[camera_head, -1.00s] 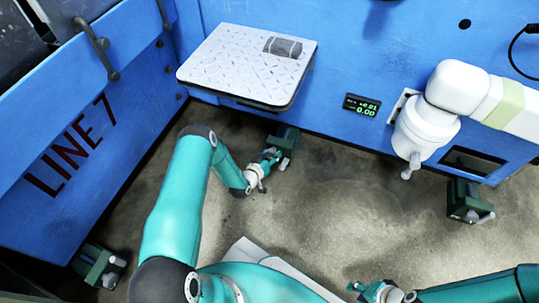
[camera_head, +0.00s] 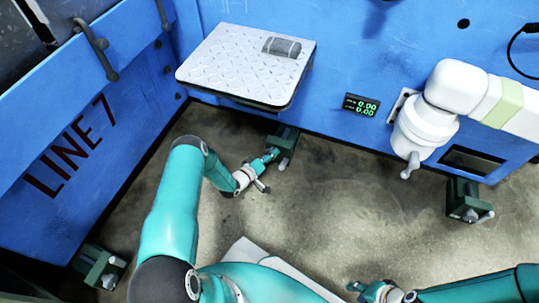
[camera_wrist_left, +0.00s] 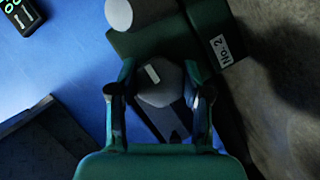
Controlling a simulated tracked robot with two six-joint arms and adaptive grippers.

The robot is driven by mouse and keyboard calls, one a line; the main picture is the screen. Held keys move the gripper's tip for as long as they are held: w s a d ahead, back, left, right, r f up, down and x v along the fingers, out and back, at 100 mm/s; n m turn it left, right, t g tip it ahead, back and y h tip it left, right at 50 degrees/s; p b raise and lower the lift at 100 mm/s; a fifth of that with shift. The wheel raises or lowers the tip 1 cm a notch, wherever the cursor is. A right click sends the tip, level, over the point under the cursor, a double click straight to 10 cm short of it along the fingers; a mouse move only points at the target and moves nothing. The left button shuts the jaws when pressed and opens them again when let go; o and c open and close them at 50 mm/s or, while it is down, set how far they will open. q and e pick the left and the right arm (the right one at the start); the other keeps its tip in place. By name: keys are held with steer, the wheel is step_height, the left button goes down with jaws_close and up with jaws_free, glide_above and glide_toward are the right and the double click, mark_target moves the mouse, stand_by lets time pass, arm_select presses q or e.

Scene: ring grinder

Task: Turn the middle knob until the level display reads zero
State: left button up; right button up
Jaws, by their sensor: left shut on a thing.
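The middle knob unit (camera_head: 288,138) is a dark green block low at the blue wall, below the plate. In the left wrist view its green housing (camera_wrist_left: 180,38) bears a "No. 2" label. My left gripper (camera_head: 270,156) is at this unit. In its wrist view the fingers (camera_wrist_left: 160,92) are shut on the dark rounded knob (camera_wrist_left: 158,86), one on each side. The level display (camera_head: 361,105) on the wall shows two green lines, which look like 0.00 and 0.00. My right gripper (camera_head: 360,290) is low near the bottom edge, apart from the knobs; its jaws are too small to read.
Other green knob units stand at the lower left (camera_head: 98,266) and at the right (camera_head: 468,202). A metal tread plate (camera_head: 235,60) carrying a grey cylinder (camera_head: 282,46) juts from the wall. A white machine arm (camera_head: 430,120) hangs at the right. The floor between is clear.

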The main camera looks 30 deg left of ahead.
arm_select(q)
steer(key=shift+a, duration=0.35)
steer(key=o, duration=0.8)
steer(key=shift+o, duration=0.4)
steer(key=shift+d, duration=0.1)
steer(key=shift+s, duration=0.1)
steer(key=v, duration=1.2)
steer(key=shift+d, duration=0.1)
